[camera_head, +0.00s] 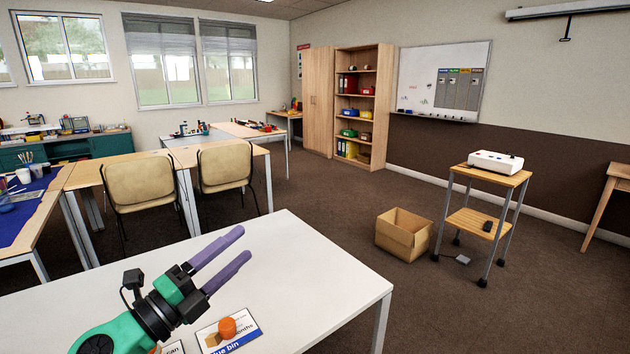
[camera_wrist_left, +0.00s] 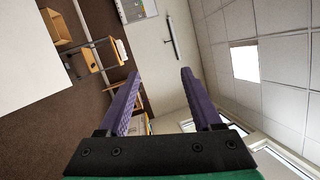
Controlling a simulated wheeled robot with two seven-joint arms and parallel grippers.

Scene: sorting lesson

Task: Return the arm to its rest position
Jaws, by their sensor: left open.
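My left gripper (camera_head: 243,245) reaches in from the lower left of the head view, above the white table (camera_head: 320,270). Its two purple fingers are apart, with nothing between them, and point up and to the right. In the left wrist view the open fingers (camera_wrist_left: 160,76) also show empty, facing the wall and ceiling. A card reading "blue bin" (camera_head: 246,340) lies on the table below the gripper, with an orange rounded piece (camera_head: 227,327) on it. A second card (camera_head: 174,348) is partly hidden by my arm. My right gripper is not in view.
The table's right part is bare. Beyond it are an open cardboard box (camera_head: 404,234) on the floor and a wheeled stand (camera_head: 490,177) with a white device (camera_head: 496,163). Two chairs (camera_head: 140,185) stand at desks on the left. Carpet is clear in the middle.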

